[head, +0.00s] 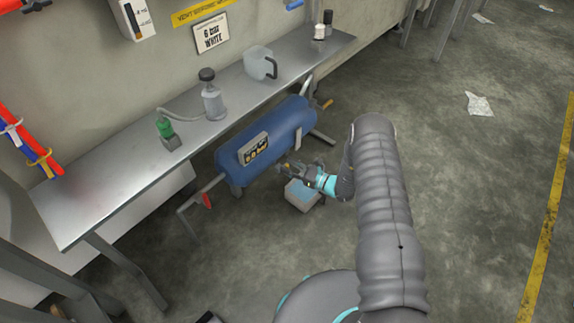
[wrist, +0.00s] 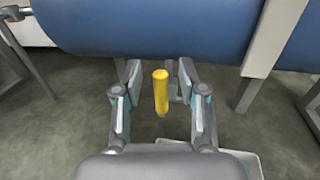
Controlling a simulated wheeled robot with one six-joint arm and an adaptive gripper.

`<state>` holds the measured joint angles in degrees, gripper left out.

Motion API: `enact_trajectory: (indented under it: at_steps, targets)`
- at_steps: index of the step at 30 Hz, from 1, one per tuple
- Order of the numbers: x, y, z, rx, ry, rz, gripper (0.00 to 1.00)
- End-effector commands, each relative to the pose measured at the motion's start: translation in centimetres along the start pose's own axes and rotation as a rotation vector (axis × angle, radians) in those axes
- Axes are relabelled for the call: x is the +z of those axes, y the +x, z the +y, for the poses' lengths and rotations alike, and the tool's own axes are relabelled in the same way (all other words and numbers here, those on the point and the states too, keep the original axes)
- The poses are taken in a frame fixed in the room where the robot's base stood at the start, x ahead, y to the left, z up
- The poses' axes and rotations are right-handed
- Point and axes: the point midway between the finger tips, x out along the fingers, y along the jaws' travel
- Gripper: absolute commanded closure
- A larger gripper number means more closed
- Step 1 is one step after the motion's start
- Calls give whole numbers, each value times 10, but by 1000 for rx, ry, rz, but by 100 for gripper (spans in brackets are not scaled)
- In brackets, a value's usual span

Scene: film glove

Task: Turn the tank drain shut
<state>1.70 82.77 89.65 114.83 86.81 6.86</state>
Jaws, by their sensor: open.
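The blue tank (head: 265,140) lies on its side under the metal bench and fills the top of the wrist view (wrist: 150,28). A yellow drain handle (wrist: 160,92) shows below the tank in the wrist view, pointing towards the camera. My gripper (head: 292,168) is low at the near side of the tank. In the wrist view my gripper (wrist: 160,78) is open, one finger on each side of the yellow handle, with gaps visible on both sides. The drain's fitting behind the handle is mostly hidden, and I cannot make out the handle in the head view.
A grey tray with a blue inside (head: 302,197) stands on the floor below my gripper. A red-handled pipe (head: 207,201) is at the tank's left end and a yellow lever (head: 326,104) at its right. The bench (head: 120,165) overhangs behind. The floor to the right is mostly clear.

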Motion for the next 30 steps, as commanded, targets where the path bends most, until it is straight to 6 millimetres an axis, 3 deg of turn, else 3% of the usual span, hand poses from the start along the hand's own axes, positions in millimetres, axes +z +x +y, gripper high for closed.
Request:
enact_trajectory:
  at_steps: [4, 13, 14, 18, 19, 30]
  targets:
    - [0, 10, 0, 1, 1, 1, 59]
    - [0, 12, 0, 0, 1, 0, 59]
    - [0, 12, 0, 0, 1, 0, 61]
    - [0, 12, 0, 0, 1, 0, 96]
    - [0, 12, 0, 0, 1, 0, 100]
    - [-1, 12, 2, 0, -28, 6, 100]
